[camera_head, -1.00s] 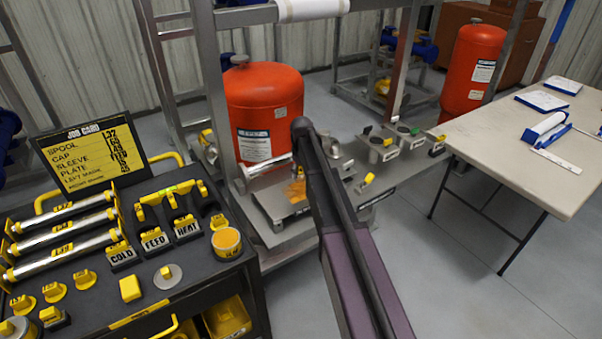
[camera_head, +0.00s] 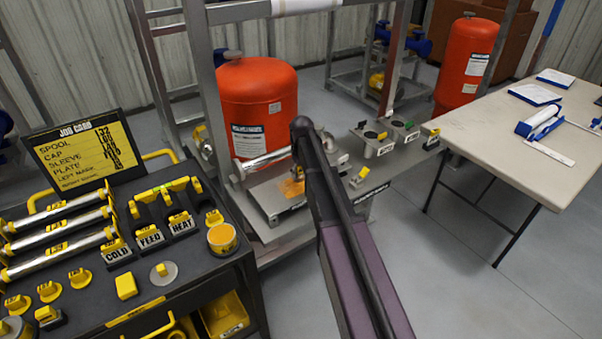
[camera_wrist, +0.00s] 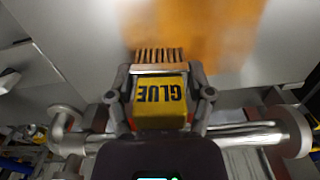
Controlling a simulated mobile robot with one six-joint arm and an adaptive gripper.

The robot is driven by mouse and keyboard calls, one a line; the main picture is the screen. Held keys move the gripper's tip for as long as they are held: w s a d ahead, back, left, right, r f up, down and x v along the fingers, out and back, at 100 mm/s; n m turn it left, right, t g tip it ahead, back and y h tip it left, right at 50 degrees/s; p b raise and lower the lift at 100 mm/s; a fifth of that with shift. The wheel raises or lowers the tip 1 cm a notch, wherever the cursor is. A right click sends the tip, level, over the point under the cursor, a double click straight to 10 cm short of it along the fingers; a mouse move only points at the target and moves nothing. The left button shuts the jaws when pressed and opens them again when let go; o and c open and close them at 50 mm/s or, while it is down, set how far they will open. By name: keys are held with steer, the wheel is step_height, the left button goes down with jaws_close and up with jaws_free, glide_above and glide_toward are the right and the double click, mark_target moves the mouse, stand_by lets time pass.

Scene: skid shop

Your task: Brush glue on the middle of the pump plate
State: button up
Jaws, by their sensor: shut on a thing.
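My gripper (camera_wrist: 160,76) is shut on the yellow glue brush (camera_wrist: 160,98), a block marked GLUE with a row of bristles pointing ahead. The bristles are at the near edge of an orange-brown glue patch (camera_wrist: 205,28) on the grey metal pump plate (camera_wrist: 245,80). I cannot tell whether they touch the surface. In the head view the plate (camera_head: 270,200) lies flat on the skid, with orange glue (camera_head: 291,187) on it. My arm hides the gripper and part of the plate there.
A silver pipe (camera_head: 268,160) lies just behind the plate. The tool cart (camera_head: 195,280) at left holds a yellow glue pot (camera_head: 222,238) and spools. A red tank (camera_head: 260,95) and a skid post (camera_head: 208,90) stand close behind. A table (camera_head: 500,130) stands at right.

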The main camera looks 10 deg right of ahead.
steer(key=shift+s+d, duration=0.3)
steer(key=shift+s, duration=0.45)
steer(key=shift+s+d, duration=0.25)
steer(key=shift+s, duration=0.5)
steer(key=shift+s+d, duration=0.3)
steer(key=shift+s, duration=0.5)
steer(key=shift+s+d, duration=0.25)
steer(key=shift+s, duration=0.55)
steer(key=shift+r, duration=0.1)
step_height(320, 180, up, 6)
steer(key=p, duration=0.6)
step_height(320, 180, up, 3)
steer(key=p, duration=0.3)
steer(key=shift+d, duration=0.1)
stand_by(0.3)
